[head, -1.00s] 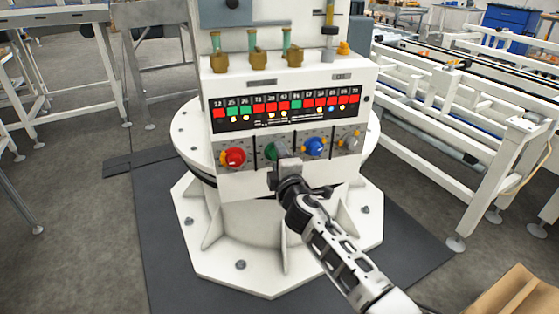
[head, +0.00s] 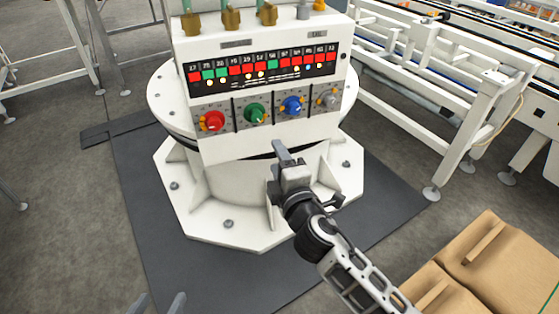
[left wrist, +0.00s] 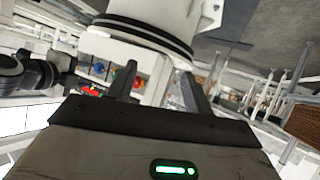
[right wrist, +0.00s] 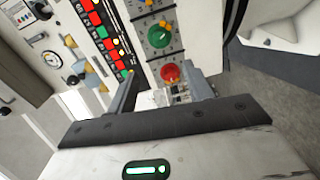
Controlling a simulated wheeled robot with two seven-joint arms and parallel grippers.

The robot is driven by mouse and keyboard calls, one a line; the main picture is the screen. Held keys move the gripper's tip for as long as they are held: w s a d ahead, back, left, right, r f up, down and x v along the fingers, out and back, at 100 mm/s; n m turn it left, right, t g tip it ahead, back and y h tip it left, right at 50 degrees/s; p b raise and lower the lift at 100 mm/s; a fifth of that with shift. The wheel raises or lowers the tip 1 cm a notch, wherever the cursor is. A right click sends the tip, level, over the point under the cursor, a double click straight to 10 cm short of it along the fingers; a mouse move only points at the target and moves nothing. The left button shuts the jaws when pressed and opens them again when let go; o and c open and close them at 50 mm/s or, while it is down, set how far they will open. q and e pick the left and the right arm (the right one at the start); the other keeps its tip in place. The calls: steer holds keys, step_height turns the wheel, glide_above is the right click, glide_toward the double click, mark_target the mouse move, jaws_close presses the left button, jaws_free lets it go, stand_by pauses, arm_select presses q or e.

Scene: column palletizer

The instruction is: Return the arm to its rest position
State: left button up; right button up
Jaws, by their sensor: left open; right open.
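My right gripper (head: 277,172) is open and empty in the head view, in front of and below the control panel (head: 265,120), apart from the knobs. Its arm comes in from the lower right. My left gripper (head: 157,302) shows only its two spread fingertips at the bottom edge; it is open with nothing between them. The panel carries a red knob (head: 213,121), a green knob (head: 255,113), a blue knob (head: 292,106) and a grey knob (head: 328,99). The right wrist view shows the red knob (right wrist: 170,73) and the green knob (right wrist: 159,37) beyond the open fingers.
The white machine base (head: 240,215) stands on a dark mat (head: 190,270). Cardboard boxes (head: 500,262) lie at the lower right. A white conveyor frame (head: 420,130) runs along the right, and metal stands (head: 80,45) are at the left. The floor at left is clear.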

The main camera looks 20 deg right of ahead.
arm_select(q)
steer(key=shift+w+d, duration=0.1)
arm_select(e)
steer(key=shift+s, duration=0.15)
arm_select(q)
steer(key=r+p, duration=0.1)
steer(key=p, duration=0.2)
steer(key=r+p, duration=0.1)
steer(key=p, duration=0.2)
steer(key=r+g+p, duration=0.1)
steer(key=r+p, duration=0.1)
steer(key=p, duration=0.1)
steer(key=shift+a, duration=0.35)
arm_select(e)
steer(key=s+f+m+g+y, duration=0.2)
steer(key=s+m+g, duration=0.4)
steer(key=s+m, duration=0.9)
steer(key=s+f, duration=0.1)
steer(key=s, duration=0.4)
steer(key=shift+d+m+g+y, duration=0.3)
steer(key=shift+d+m+g, duration=0.05)
steer(key=shift+m+g, duration=0.05)
